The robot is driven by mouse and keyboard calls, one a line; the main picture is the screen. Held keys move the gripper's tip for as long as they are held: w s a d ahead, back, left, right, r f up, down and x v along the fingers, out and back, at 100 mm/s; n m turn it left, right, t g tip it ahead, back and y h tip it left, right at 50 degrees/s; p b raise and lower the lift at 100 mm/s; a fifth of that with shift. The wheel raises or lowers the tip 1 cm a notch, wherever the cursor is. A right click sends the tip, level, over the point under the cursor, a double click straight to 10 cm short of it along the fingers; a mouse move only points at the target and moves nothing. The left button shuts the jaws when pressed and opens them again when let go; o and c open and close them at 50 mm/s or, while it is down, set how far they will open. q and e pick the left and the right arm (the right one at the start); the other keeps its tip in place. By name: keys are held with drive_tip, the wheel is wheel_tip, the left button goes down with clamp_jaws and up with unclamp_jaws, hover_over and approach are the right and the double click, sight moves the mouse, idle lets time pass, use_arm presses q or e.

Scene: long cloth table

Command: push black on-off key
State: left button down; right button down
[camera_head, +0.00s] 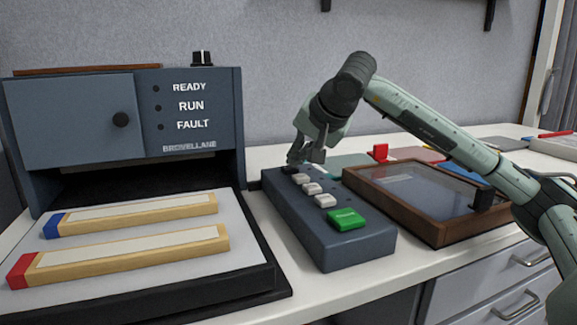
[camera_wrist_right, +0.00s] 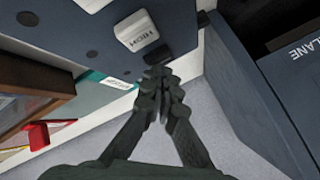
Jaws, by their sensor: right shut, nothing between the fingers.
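The black key (camera_head: 290,169) is at the far end of the dark blue-grey control box (camera_head: 340,246), beyond a row of pale keys and a large green key (camera_head: 347,219). My right gripper (camera_head: 294,159) is shut and empty, pointing down with its fingertips right at the black key. In the right wrist view the closed fingertips (camera_wrist_right: 157,74) overlap the near edge of the black key (camera_wrist_right: 158,55), beside a white key (camera_wrist_right: 136,30). I cannot tell whether they touch it or press it. My left gripper is not in view.
A dark cabinet (camera_head: 72,120) labelled READY, RUN and FAULT stands left, with a tray (camera_head: 150,255) holding two wooden bars before it. A wood-framed glass-topped case (camera_head: 430,235) lies right of the control box. A red block (camera_head: 380,152) is behind the case.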

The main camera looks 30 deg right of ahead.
sight(296, 168)
drive_tip(key=shift+r+p, duration=0.45)
drive_tip(key=shift+r, duration=0.1)
drive_tip(key=shift+r, duration=0.1)
wheel_tip(296, 168, up, 6)
drive_tip(key=p, duration=0.5)
idle(0.4)
